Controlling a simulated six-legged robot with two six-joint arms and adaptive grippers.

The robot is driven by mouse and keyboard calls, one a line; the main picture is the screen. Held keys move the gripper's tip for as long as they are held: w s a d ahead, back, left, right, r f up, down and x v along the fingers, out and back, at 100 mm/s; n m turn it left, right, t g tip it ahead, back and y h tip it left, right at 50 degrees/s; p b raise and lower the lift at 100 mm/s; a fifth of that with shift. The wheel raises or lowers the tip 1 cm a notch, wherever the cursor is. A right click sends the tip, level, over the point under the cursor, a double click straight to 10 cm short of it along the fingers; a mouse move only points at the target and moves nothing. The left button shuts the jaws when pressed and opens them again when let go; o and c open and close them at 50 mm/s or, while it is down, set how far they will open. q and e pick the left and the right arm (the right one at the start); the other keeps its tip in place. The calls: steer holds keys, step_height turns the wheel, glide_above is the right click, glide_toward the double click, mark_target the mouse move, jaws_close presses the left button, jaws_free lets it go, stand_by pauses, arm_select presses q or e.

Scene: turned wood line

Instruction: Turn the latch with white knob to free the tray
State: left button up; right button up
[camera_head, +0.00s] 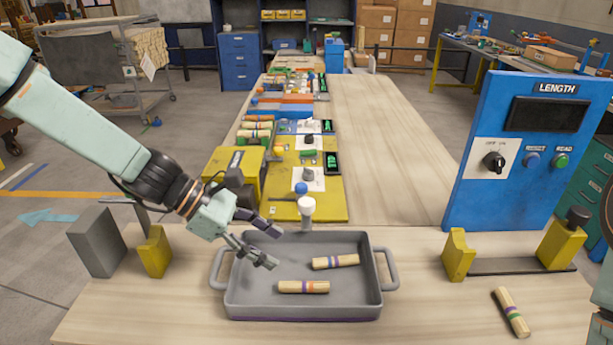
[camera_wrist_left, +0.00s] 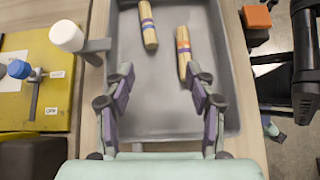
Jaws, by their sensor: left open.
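The latch's white knob (camera_head: 307,206) stands at the middle of the far side of the grey tray (camera_head: 377,300). In the left wrist view the white knob (camera_wrist_left: 66,35) is at upper left, and its grey latch bar (camera_wrist_left: 97,45) points to the tray's edge and seems to reach its rim. My left gripper (camera_head: 271,247) is open and empty over the tray's far left part, in front and to the left of the knob, apart from it. In the left wrist view its fingers (camera_wrist_left: 160,75) are spread above the tray floor. My right gripper is not in view.
Two striped wooden pieces (camera_head: 335,262) (camera_head: 303,287) lie in the tray. A yellow board (camera_head: 330,205) with a blue knob (camera_head: 301,188) lies just behind. Yellow brackets (camera_head: 155,252) (camera_head: 458,255) and a blue LENGTH panel (camera_head: 520,165) stand at the sides. Another striped piece (camera_head: 511,312) lies right.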

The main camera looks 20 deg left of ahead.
arm_select(q)
step_height(320, 180, up, 2)
steer(key=w+m+g+y+p, duration=0.2)
steer(key=m+y+p, duration=0.1)
steer(key=m+p, duration=0.25)
step_height(320, 180, up, 7)
steer(key=m+y+p, duration=0.7)
steer(key=m+p, duration=0.1)
steer(key=m, duration=2.3)
glide_above(307, 202)
steer(key=shift+s+d+r, duration=0.1)
steer(key=shift+d, duration=0.05)
steer(key=shift+r+m, duration=0.15)
steer(key=shift+m, duration=0.7)
steer(key=m, duration=0.2)
steer(key=shift+a+m, duration=0.3)
steer(key=shift+w+f+p, duration=0.2)
steer(key=shift+f+p, duration=0.15)
steer(key=shift+f, duration=3.6)
steer(key=shift+d, duration=0.1)
steer(key=shift+c, duration=0.2)
